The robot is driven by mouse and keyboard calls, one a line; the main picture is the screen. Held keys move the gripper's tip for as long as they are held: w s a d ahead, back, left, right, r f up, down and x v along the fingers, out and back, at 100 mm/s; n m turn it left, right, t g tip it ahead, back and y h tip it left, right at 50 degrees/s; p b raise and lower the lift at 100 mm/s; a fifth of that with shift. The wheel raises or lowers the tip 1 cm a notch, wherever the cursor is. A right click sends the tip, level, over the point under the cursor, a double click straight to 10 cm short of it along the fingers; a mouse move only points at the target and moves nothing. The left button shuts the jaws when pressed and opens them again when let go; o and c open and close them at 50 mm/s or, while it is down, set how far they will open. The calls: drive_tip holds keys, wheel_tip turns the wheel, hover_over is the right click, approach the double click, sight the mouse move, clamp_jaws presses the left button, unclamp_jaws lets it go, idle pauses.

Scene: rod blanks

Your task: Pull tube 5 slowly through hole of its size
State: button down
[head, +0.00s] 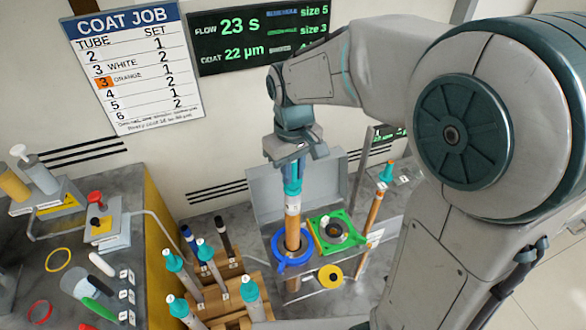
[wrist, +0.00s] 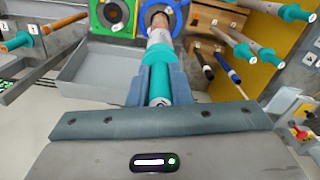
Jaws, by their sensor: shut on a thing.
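My gripper (head: 292,158) is shut on the teal holder (head: 292,178) of an upright tube (head: 292,232). Below the holder the tube has a pale band with a small label too small to read, then an orange-brown length. The tube stands in the blue ring (head: 279,262), and a bit of orange-brown shows beneath it. In the wrist view, my gripper (wrist: 160,88) has its fingers on both sides of the teal holder, and the tube runs toward the blue plate (wrist: 171,6). The green plate (head: 321,245) beside it has an empty-looking dark hole.
A wooden rack (head: 228,294) with several teal-capped tubes stands left of the rings. Another orange-brown tube (head: 375,210) stands at the right. A grey panel (head: 262,192) is behind. The screen (head: 258,40) reads blue hole size 5 and 23 s.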

drive_tip(key=shift+r+p, duration=3.75)
drive_tip(key=shift+r, duration=1.25)
wheel_tip(320, 180, up, 4)
drive_tip(key=p, duration=0.2)
drive_tip(key=shift+f+p, duration=0.25)
drive_tip(key=shift+p, duration=0.1)
